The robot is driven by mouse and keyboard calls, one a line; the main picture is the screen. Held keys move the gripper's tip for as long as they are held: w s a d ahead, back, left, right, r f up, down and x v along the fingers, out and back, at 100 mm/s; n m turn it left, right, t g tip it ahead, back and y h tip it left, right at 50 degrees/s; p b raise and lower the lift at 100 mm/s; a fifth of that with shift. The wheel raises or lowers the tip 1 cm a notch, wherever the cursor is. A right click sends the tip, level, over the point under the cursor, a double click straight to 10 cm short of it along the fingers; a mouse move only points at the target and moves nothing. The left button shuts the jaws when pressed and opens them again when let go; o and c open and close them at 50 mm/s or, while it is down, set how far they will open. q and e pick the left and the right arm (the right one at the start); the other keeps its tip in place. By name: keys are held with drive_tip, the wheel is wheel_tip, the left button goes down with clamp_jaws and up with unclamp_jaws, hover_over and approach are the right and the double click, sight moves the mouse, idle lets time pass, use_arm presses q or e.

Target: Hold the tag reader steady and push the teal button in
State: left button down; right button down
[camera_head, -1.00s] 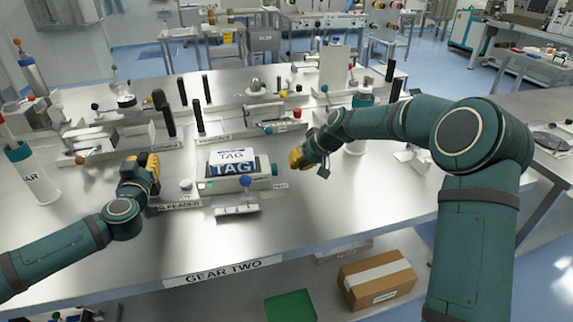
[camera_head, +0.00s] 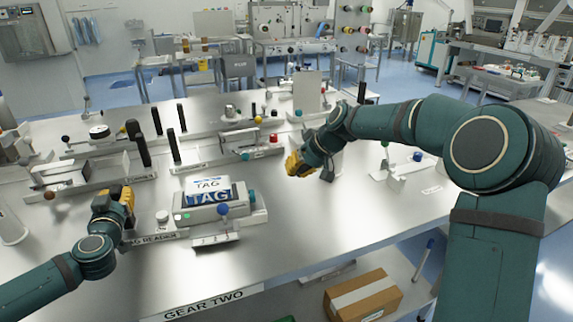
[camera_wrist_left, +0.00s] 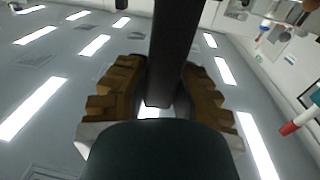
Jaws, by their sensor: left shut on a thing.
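The tag reader (camera_head: 207,209) is a pale box on the bench with a blue and white TAG piece on top and a small green light at its front left. The teal button (camera_head: 252,197) sticks out at its right end. My left gripper (camera_head: 128,198) is at the reader's left side. In the left wrist view its yellow fingers (camera_wrist_left: 158,95) are closed around a dark bar (camera_wrist_left: 170,45); what the bar belongs to I cannot tell. My right gripper (camera_head: 291,167) is above and right of the teal button, apart from it. Its fingertips are too small to judge.
A red knob (camera_head: 273,138) is behind the button. The bench is clear to the right of the reader. A cardboard box (camera_head: 362,297) is below.

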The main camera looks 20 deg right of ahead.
use_arm(q)
drive_tip(key=shift+f, duration=0.1)
idle(0.7)
drive_tip(key=c, duration=0.8)
unclamp_jaws()
drive_tip(key=shift+w, duration=0.1)
drive_tip(key=s, duration=0.4)
drive_tip(key=s+a, duration=0.1)
drive_tip(key=s, duration=0.7)
drive_tip(key=shift+a, duration=0.2)
drive_tip(key=shift+r+p, duration=0.2)
drive_tip(key=shift+p, duration=0.15)
